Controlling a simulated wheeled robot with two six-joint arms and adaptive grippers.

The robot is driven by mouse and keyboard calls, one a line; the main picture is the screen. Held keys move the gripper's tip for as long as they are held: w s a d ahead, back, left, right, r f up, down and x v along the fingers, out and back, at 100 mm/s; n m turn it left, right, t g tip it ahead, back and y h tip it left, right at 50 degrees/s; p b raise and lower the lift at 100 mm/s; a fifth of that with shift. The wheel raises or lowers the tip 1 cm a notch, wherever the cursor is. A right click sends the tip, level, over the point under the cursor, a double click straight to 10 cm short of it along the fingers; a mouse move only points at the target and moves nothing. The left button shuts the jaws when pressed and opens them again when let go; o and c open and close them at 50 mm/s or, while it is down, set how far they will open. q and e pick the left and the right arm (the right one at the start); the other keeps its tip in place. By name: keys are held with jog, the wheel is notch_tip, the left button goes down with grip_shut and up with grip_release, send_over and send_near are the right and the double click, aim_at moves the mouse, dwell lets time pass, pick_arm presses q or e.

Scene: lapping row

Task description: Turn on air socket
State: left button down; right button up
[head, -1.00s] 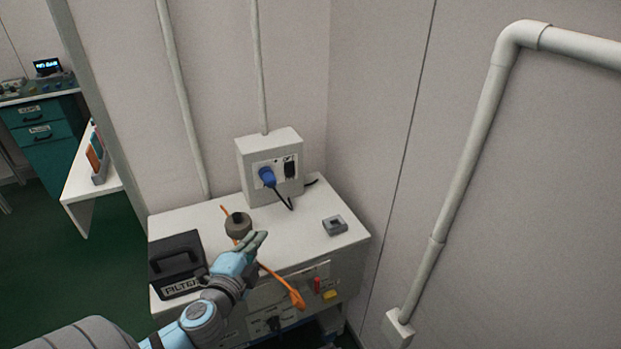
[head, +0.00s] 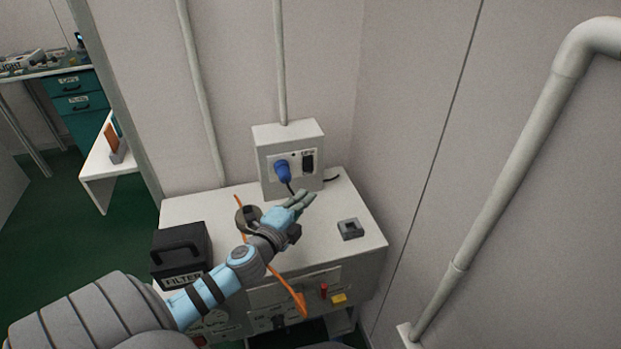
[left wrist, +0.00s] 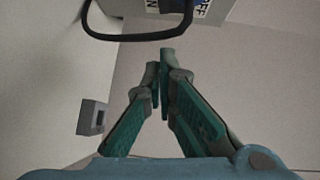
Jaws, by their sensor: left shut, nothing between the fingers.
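The wall socket box (head: 289,137) is grey-white, fixed to the wall behind the cabinet. In the left wrist view the shut fingertips (left wrist: 160,65) point toward a black cable loop (left wrist: 140,36) and the box's lower edge, where part of an ON/OFF label (left wrist: 197,10) shows. The right gripper is not in view.
A pipe (head: 500,185) runs along the right wall.

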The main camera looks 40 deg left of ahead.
aim_at(308, 165)
pick_arm(q)
jog(key=w+a, duration=0.4)
jog(key=w, duration=0.3)
jog(key=shift+w+f, duration=0.25)
jog(key=shift+f, duration=0.2)
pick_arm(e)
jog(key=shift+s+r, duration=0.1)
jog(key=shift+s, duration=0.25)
